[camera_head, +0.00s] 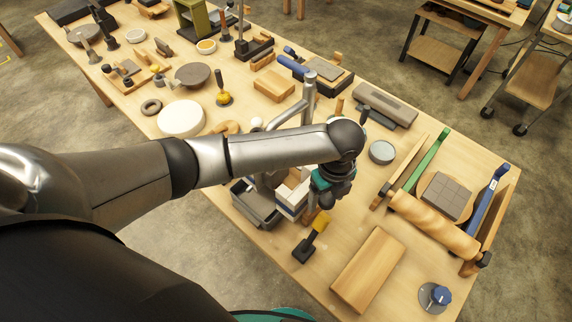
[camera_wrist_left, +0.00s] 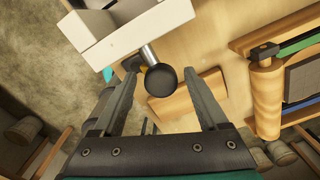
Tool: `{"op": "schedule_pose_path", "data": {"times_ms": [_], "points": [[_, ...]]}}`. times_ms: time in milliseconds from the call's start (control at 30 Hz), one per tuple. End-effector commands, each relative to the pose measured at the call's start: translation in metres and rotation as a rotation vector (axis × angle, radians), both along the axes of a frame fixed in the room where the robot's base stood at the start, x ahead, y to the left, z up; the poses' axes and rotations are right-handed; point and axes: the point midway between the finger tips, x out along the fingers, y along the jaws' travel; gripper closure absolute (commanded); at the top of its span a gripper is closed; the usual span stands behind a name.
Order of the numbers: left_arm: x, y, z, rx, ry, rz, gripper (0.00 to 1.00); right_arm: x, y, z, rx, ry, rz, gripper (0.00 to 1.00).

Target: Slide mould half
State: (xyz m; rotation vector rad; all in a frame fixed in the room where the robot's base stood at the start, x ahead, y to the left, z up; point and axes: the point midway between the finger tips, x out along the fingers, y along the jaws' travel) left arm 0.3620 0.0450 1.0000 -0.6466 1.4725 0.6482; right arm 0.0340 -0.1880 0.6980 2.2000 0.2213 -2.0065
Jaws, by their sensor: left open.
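A white mould half (camera_wrist_left: 125,32) is at the top of the left wrist view. A short metal rod sticks out of it and ends in a round black knob (camera_wrist_left: 161,80). My left gripper (camera_wrist_left: 162,84) is open, with one finger on each side of the knob and a gap visible on both sides. In the head view the white mould (camera_head: 291,190) stands by the table's near edge, partly hidden by my left arm. My left gripper (camera_head: 324,194) is just right of it, its fingers mostly hidden. My right gripper is not in view.
A grey tray (camera_head: 254,209) sits left of the mould. A yellow-handled mallet (camera_head: 312,236) and a wooden block (camera_head: 367,270) lie in front and to the right. Many tools crowd the table's far left.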

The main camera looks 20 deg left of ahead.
Motion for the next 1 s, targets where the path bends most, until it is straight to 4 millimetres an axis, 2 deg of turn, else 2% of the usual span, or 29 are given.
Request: {"op": "schedule_pose_path", "data": {"times_ms": [167,800,1000], "points": [[0.000,0.000,0.006,0.001,-0.001,0.001,0.24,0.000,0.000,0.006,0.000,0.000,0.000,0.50],[0.001,0.000,0.052,0.000,-0.001,0.001,0.24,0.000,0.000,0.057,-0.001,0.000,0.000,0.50],[0.001,0.000,0.066,-0.001,-0.002,0.000,0.24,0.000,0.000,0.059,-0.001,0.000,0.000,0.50]]}}
